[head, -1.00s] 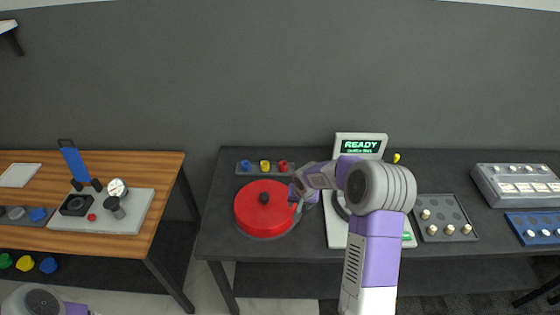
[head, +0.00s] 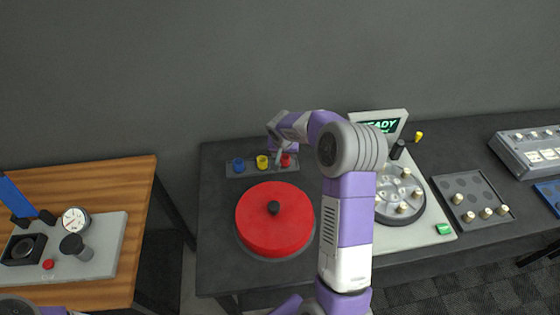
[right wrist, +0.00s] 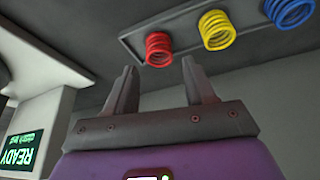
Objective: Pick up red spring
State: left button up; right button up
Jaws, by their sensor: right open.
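The red spring (head: 286,161) sits at the right end of a grey tray (head: 236,172) on the dark table. In the right wrist view the red spring (right wrist: 158,48) shows beyond the fingertips, roughly in line with the gap between them. My right gripper (head: 279,156) is open and empty beside the red spring, partly hidden by its own wrist in the head view. Its two spread fingers show clearly in the right wrist view (right wrist: 158,65). My left gripper is out of view; only a bit of my left arm shows at the bottom left.
A yellow spring (head: 262,162) and a blue spring (head: 238,165) share the tray. A big red disc with a black knob (head: 275,218) stands in front. Right are a machine with a READY screen (head: 381,124) and a tray of pegs (head: 470,190). A wooden table (head: 100,180) is left.

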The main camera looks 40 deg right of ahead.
aim_at(285, 157)
jog(key=shift+w+d+f, duration=0.15)
jog(key=shift+w+f, duration=0.05)
jog(key=shift+f, duration=0.35)
jog(key=shift+d+f, duration=0.15)
jog(key=shift+f, duration=0.2)
jog(key=x, duration=0.5)
jog(key=shift+w+d, duration=0.25)
jog(key=c, duration=0.8)
notch_tip(285, 157, up, 13)
jog(key=p, duration=0.2)
jog(key=shift+p, duration=0.35)
